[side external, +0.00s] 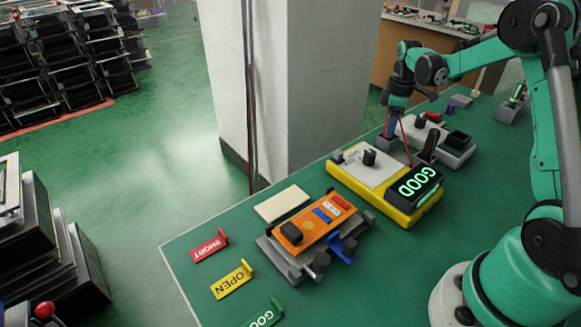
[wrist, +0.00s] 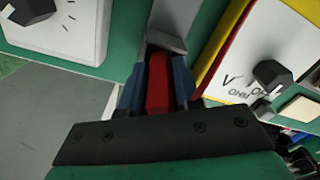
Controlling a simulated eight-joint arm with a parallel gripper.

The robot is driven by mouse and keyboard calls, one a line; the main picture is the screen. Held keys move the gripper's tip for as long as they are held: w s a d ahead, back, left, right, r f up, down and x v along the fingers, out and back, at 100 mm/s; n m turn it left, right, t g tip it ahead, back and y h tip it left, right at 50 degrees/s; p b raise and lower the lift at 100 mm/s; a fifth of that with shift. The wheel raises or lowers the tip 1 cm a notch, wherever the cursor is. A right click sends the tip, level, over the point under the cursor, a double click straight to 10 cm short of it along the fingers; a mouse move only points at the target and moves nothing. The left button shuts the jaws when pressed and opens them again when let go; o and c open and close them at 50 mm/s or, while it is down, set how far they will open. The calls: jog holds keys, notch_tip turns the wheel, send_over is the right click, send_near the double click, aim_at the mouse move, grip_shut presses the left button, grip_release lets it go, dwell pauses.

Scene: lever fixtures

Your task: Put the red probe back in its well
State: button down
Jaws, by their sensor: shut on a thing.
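My gripper (side external: 390,122) is shut on the red probe and points down behind the yellow multimeter (side external: 405,208). In the wrist view the red probe (wrist: 158,84) sits between the two blue fingers of my gripper (wrist: 158,92). A grey well block (wrist: 166,40) lies just beyond the probe's far end; it also shows below my gripper in the side view (side external: 386,145). The probe's tip is hidden, so I cannot tell how far it is inside the well. A red lead (side external: 406,143) runs down to the multimeter, whose display (side external: 417,184) reads GOOD.
SHORT (side external: 209,245), OPEN (side external: 232,281) and GOOD (side external: 266,315) signs line the table's left edge. A pale plate (side external: 282,203) lies near the board.

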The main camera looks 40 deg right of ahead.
jog(key=shift+f, duration=0.1)
jog(key=c, duration=0.6)
grip_release()
notch_tip(320, 180, up, 12)
jog(key=shift+f, duration=0.1)
jog(key=shift+a+r, duration=0.2)
jog(key=shift+r, duration=0.05)
jog(key=s+a+f+m+t, duration=0.1)
jog(key=s+a+m+t, duration=0.1)
jog(key=a, duration=0.5)
jog(key=s+a+f+m+t, duration=0.1)
jog(key=s+a+m+t, duration=0.1)
jog(key=a, duration=0.5)
jog(key=s+a+m+t, duration=0.2)
jog(key=s+a+t, duration=0.1)
jog(key=a, duration=0.5)
jog(key=shift+s+a+f, duration=0.1)
jog(key=shift+s+f, duration=0.25)
jog(key=shift+f, duration=0.05)
